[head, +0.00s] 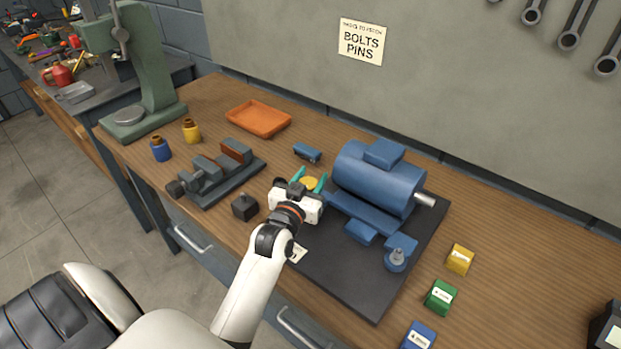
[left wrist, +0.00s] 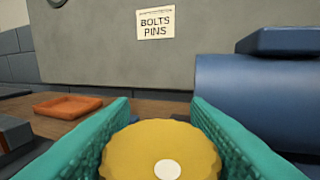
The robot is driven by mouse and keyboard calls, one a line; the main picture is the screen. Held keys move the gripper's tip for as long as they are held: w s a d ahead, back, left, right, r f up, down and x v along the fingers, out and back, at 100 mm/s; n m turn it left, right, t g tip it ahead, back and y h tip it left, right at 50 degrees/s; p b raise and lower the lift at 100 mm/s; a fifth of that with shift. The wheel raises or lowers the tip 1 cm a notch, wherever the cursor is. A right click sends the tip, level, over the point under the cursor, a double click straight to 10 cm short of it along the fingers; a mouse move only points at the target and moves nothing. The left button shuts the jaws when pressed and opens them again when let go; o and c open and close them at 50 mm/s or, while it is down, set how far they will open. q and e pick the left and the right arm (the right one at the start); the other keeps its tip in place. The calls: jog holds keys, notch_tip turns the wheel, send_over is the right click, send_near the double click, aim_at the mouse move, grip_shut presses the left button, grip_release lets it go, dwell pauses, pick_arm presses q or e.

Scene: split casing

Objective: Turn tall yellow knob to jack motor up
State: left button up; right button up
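The tall yellow knob (head: 310,183) stands at the left side of the blue motor (head: 378,180), and its round scalloped top with a white centre dot fills the lower middle of the left wrist view (left wrist: 160,150). My left gripper (head: 310,179) has its teal fingers on either side of the knob. In the left wrist view no clear gap shows between the knob's rim and the fingers, so the gripper looks shut on it. The knob's stem is hidden. The motor sits on a dark baseplate (head: 345,285). My right gripper is out of view.
A vise (head: 215,172), a small black block (head: 245,207) and a small blue part (head: 307,152) lie near the gripper. An orange tray (head: 258,119) is behind. Yellow (head: 460,259), green (head: 440,296) and blue (head: 418,336) blocks stand right of the plate.

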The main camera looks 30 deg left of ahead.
pick_arm(q)
jog(key=c, duration=0.4)
jog(key=shift+r+m+h, duration=0.1)
jog(key=shift+m+h, duration=0.6)
jog(key=shift+h, duration=0.4)
jog(key=shift+d+m+h, duration=0.15)
jog(key=shift+m+h, duration=0.55)
jog(key=shift+h, duration=0.4)
jog(key=shift+d+m+h+b, duration=0.15)
jog(key=shift+m+h+b, duration=0.7)
jog(key=shift+h, duration=0.65)
jog(key=shift+f, duration=0.2)
jog(key=o, duration=1)
jog(key=shift+r, duration=0.1)
